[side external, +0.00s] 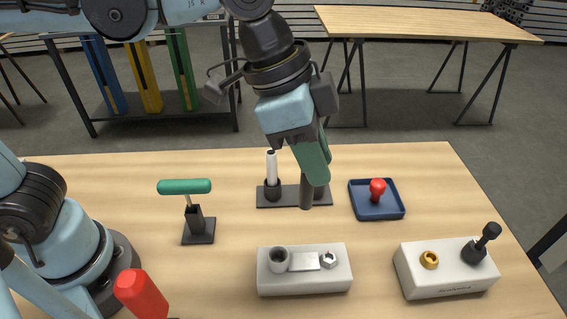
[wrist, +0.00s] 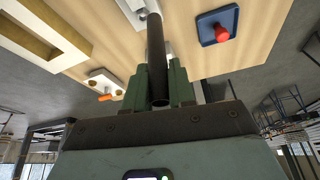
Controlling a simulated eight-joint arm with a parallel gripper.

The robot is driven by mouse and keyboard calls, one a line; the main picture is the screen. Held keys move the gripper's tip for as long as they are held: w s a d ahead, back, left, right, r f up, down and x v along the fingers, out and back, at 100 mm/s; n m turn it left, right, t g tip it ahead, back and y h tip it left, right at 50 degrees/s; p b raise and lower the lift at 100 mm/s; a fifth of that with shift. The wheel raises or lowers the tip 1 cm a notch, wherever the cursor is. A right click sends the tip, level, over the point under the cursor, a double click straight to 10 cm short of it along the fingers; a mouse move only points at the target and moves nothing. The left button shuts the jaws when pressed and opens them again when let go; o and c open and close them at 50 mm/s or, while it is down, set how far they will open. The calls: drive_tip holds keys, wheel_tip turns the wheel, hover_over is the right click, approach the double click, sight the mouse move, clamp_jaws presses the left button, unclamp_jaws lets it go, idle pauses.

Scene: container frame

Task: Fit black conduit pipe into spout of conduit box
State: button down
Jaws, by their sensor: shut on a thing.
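My gripper (side external: 311,172), with green fingers, is shut on the black conduit pipe (side external: 306,194). The pipe hangs below the fingers, close to upright, with its lower end in the air. In the wrist view the pipe (wrist: 155,45) runs between the green fingers (wrist: 162,75). The white conduit box (side external: 304,280) lies on the table, nearer the camera than the pipe. Its grey round spout (side external: 279,258) opens upward at the box's left end. The pipe is apart from the spout, above and to its right in the side view. The spout is not clear in the wrist view.
A dark rack with a white-topped post (side external: 272,170) stands behind the pipe. A blue tray (side external: 361,213) with a red-knobbed piece (side external: 377,190) is to the right. A green T-handle (side external: 185,186) stands left. A white box with a brass ring (side external: 429,260) and black lever is front right.

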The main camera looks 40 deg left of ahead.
drive_tip(key=s+f+m+g, duration=0.1)
drive_tip(key=s+f+m, duration=0.2)
drive_tip(key=s+f, duration=0.2)
drive_tip(key=shift+s+a+f+m+h, duration=0.15)
drive_tip(key=shift+s+f+m+h, duration=0.2)
drive_tip(key=shift+f, duration=0.25)
drive_tip(key=shift+f, duration=1.85)
idle(1.5)
drive_tip(key=c, duration=0.9)
unclamp_jaws()
drive_tip(key=shift+o, duration=0.2)
drive_tip(key=shift+r, duration=0.1)
drive_tip(key=v, duration=1.2)
drive_tip(key=shift+r, duration=2.95)
